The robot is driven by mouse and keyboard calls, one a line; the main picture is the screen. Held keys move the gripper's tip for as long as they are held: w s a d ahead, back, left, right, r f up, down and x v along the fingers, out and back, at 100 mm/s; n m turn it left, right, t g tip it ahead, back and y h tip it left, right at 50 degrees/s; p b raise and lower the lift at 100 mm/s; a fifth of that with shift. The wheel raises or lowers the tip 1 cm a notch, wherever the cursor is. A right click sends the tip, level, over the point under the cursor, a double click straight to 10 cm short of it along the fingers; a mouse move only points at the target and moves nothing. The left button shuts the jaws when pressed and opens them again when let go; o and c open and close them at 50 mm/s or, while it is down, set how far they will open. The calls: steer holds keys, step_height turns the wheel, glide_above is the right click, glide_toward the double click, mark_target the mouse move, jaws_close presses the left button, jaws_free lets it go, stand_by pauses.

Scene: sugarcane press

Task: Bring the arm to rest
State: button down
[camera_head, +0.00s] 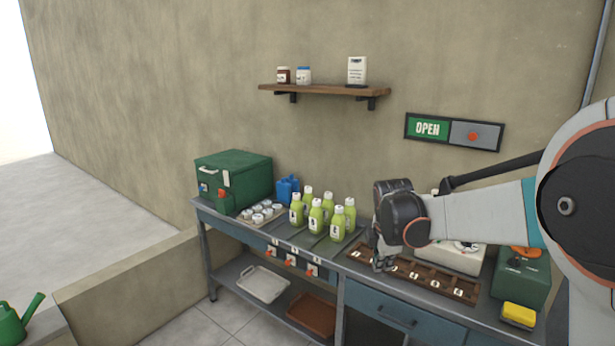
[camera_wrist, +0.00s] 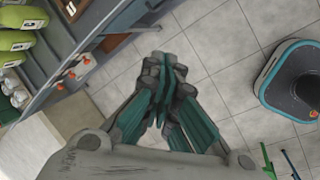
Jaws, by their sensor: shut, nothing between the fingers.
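My arm reaches in from the right side of the head view. In the wrist view my gripper (camera_wrist: 163,122) is shut with its fingertips together and nothing between them. Tiled floor shows beneath it in that view.
Several green juice bottles (camera_head: 315,217) stand left of my gripper. A green box (camera_head: 234,174) sits at the bench's left end. A white machine (camera_head: 455,259), a dark green box (camera_head: 521,277) and a yellow sponge (camera_head: 518,315) are right. A shelf (camera_head: 325,91) is above.

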steer(key=s+r+m+t, duration=0.1)
steer(key=s+r+m, duration=0.25)
steer(key=s, duration=0.45)
steer(key=s+r+m+t, duration=0.1)
steer(key=s+r+m, duration=0.1)
steer(key=s+m, duration=0.5)
steer(key=s+r+m, duration=0.2)
steer(key=s+m, duration=0.1)
steer(key=s, duration=0.7)
steer(key=s+f+m+t+y, duration=0.1)
steer(key=s+f+m, duration=0.2)
steer(key=s+m, duration=0.2)
steer(key=s, duration=0.3)
steer(key=shift+s, duration=0.25)
steer(key=shift+d, duration=0.1)
